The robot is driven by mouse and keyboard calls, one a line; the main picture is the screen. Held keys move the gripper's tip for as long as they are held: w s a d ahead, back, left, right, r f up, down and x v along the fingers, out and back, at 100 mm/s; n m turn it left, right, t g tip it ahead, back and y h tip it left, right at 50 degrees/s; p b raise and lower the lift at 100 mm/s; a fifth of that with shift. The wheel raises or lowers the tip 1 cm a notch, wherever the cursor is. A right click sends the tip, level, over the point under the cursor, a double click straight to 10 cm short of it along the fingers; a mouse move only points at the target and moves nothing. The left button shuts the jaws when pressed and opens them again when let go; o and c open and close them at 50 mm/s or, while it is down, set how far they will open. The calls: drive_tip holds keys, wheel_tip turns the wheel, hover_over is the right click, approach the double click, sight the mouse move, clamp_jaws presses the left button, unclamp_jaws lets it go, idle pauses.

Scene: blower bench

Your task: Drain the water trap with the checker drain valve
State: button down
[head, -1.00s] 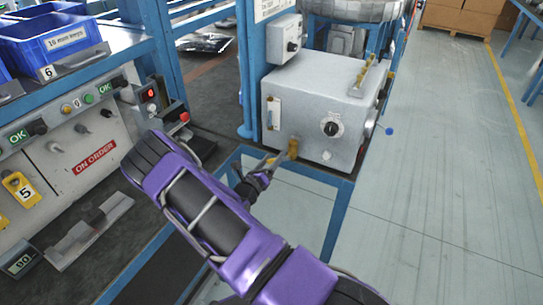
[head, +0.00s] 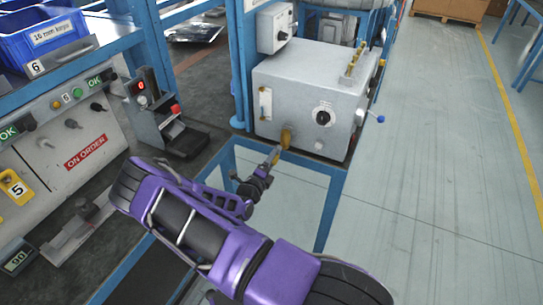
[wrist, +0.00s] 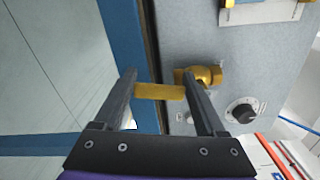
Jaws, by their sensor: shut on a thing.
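The checker is a grey metal box (head: 290,85) on the blue stand. Its brass drain valve (head: 286,137) sticks out low on the front face, and it also shows in the wrist view (wrist: 208,76). A yellow lever (wrist: 160,91) extends from the valve between my fingers. My gripper (head: 271,160) is at this lever, in front of the box. In the wrist view my gripper (wrist: 162,92) has a finger on each side of the lever and is shut on it. I cannot tell which part is the water trap. No water is visible.
A dial (head: 323,115) and a sight gauge (head: 265,103) are on the box front. A brass manifold (head: 354,65) is on its top. A blue stand frame (head: 330,205) runs below my gripper. A bench panel (head: 70,135) with knobs is at left. The floor at right is clear.

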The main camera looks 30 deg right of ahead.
drive_tip(key=shift+s+f, duration=0.1)
idle(0.3)
unclamp_jaws()
drive_tip(key=v, duration=1.7)
drive_tip(key=shift+s, duration=0.2)
drive_tip(key=shift+a, duration=0.1)
